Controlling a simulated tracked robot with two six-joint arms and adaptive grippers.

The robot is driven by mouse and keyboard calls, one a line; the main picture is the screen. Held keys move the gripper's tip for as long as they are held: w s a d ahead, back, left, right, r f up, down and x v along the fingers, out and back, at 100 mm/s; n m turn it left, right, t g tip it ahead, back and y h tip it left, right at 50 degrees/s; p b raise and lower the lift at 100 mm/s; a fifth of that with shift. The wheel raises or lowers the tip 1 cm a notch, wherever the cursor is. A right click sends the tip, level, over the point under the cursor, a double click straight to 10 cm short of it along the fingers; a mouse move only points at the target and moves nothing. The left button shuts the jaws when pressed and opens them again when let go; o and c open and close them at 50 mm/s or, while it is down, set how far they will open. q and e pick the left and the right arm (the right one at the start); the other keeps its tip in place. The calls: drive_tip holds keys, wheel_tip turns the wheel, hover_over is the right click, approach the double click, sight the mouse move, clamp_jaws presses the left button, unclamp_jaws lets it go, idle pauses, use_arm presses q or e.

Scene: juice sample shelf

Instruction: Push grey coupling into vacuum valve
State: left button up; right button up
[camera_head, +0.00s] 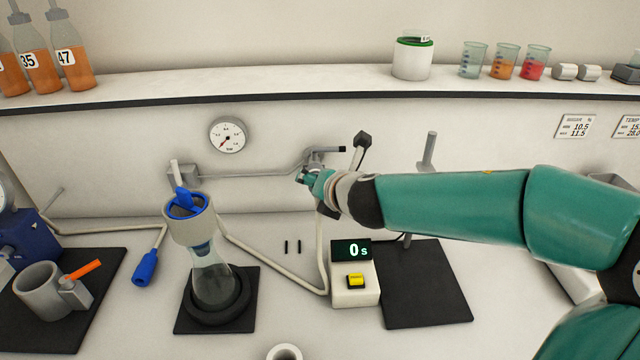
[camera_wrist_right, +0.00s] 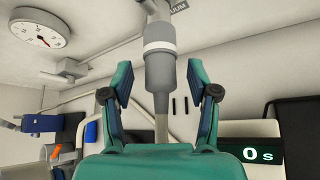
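The grey coupling (camera_wrist_right: 161,75), with a pale band near its top, stands upright between the fingers of my right gripper (camera_wrist_right: 160,88) in the wrist view. The fingers are spread, with a visible gap on each side of the coupling. A hose (camera_wrist_right: 162,128) runs down from it. Its upper end meets a grey fitting (camera_wrist_right: 154,8) at the top edge; how deep it sits I cannot tell. In the head view my right gripper (camera_head: 316,183) is just below the vacuum valve (camera_head: 324,155) on the wall pipe and hides the coupling. My left gripper is not in view.
A flask (camera_head: 212,283) with a grey funnel stands on a black mat, left of a timer (camera_head: 352,272) reading 0 s. A wall gauge (camera_head: 227,135) hangs left of the valve. A shelf (camera_head: 300,85) runs above. A blue-ended hose (camera_head: 146,267) lies left.

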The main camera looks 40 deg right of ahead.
drive_tip(key=shift+s, duration=0.1)
drive_tip(key=v, duration=1.1)
drive_tip(key=shift+s+r, duration=0.2)
drive_tip(key=shift+s, duration=0.1)
